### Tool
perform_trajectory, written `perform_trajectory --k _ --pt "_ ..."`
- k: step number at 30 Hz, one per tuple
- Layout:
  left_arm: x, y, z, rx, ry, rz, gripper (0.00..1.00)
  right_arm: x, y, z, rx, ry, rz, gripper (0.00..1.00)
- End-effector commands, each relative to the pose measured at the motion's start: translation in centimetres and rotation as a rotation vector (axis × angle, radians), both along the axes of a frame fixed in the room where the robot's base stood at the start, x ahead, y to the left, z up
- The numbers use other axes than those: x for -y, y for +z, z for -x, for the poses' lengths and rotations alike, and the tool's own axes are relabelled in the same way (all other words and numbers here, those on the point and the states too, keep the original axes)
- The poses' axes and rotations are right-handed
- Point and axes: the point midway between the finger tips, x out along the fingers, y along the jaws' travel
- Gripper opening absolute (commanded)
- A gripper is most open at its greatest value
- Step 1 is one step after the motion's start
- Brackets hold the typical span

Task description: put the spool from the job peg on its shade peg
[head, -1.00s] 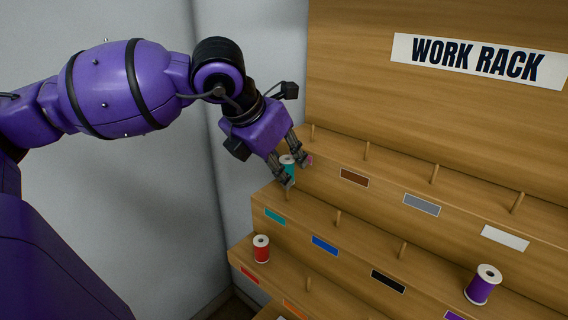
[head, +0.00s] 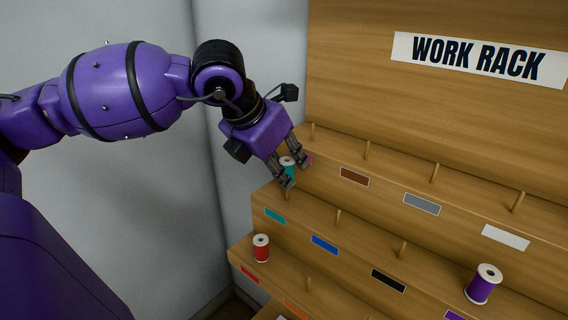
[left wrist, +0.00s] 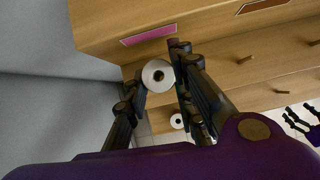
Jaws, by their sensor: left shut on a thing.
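A teal spool (head: 287,163) with a white top is held between the fingers of my left gripper (head: 294,173), which is shut on it. In the left wrist view the white end of this spool (left wrist: 158,75) shows between the fingertips. In the head view the spool is above a wooden peg (head: 287,195) behind the teal label (head: 275,216), at the left end of the middle step. The spool looks apart from that peg. My right gripper (left wrist: 299,117) shows small at the right edge of the left wrist view, its fingers apart and empty.
A red spool (head: 261,248) stands on the lower step at the red label. A purple spool (head: 484,284) stands at the right by the purple label. Several bare pegs line the steps. The rack's back board (head: 350,70) rises behind, and a grey wall (head: 150,190) is at left.

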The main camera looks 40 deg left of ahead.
Motion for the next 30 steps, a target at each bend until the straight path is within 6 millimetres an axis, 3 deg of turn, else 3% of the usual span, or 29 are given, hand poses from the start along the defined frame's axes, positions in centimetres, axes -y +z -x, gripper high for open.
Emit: perform_trajectory --k 30 --pt "0.0 -1.6 0.0 0.0 -0.001 0.001 0.04 0.2 -0.4 0.3 -0.007 0.005 0.003 0.7"
